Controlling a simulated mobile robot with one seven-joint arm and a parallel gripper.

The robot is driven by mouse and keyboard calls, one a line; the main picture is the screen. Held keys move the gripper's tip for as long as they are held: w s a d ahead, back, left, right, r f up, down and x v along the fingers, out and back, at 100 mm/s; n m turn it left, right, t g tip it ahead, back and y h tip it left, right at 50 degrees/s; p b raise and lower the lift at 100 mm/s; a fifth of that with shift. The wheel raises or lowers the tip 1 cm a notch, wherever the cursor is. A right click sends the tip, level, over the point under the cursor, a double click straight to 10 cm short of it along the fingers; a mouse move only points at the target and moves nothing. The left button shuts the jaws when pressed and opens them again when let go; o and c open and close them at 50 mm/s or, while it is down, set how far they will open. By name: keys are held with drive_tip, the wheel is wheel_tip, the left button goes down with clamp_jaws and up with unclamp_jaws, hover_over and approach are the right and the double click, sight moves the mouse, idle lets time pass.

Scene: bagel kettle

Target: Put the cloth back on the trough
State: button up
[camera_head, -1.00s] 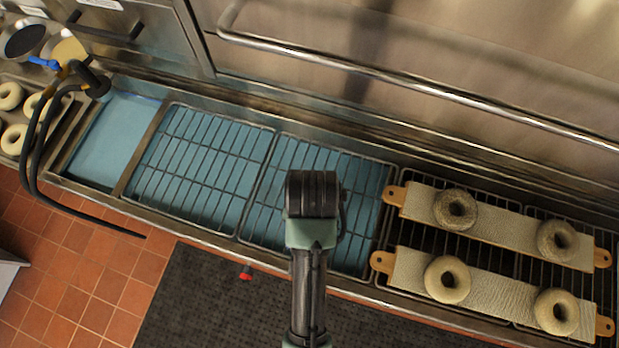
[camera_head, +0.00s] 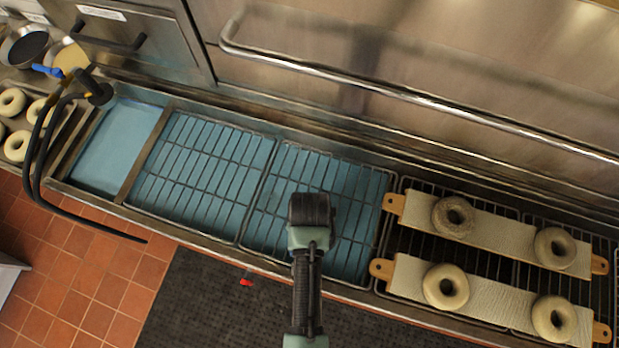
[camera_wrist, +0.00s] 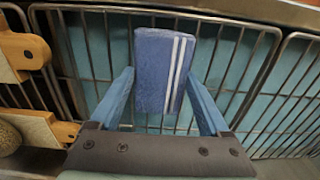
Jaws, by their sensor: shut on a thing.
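A blue cloth (camera_wrist: 152,70) with two white stripes shows in the wrist view between the fingers of my gripper (camera_wrist: 161,76). My gripper is shut on it across its width. Beneath it are wire racks and the blue surface of the trough. In the head view the long steel trough (camera_head: 140,213) runs from upper left to lower right, and my arm's end is over its middle racks. My fingers and the cloth are hidden there by my wrist. I cannot tell whether the cloth touches the rack.
Two bagel boards (camera_head: 490,226) (camera_head: 492,291) with bagels lie on dark racks to the right. A black hose (camera_head: 38,160) hangs at the left end. A steel bar (camera_head: 400,92) runs along the back. A black mat (camera_head: 195,305) covers the floor in front.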

drive_tip(key=o, duration=1)
drive_tip(key=shift+r, duration=0.1)
wheel_tip(320, 180, up, 12)
drive_tip(key=shift+f+b, duration=0.1)
drive_tip(key=shift+b, duration=0.25)
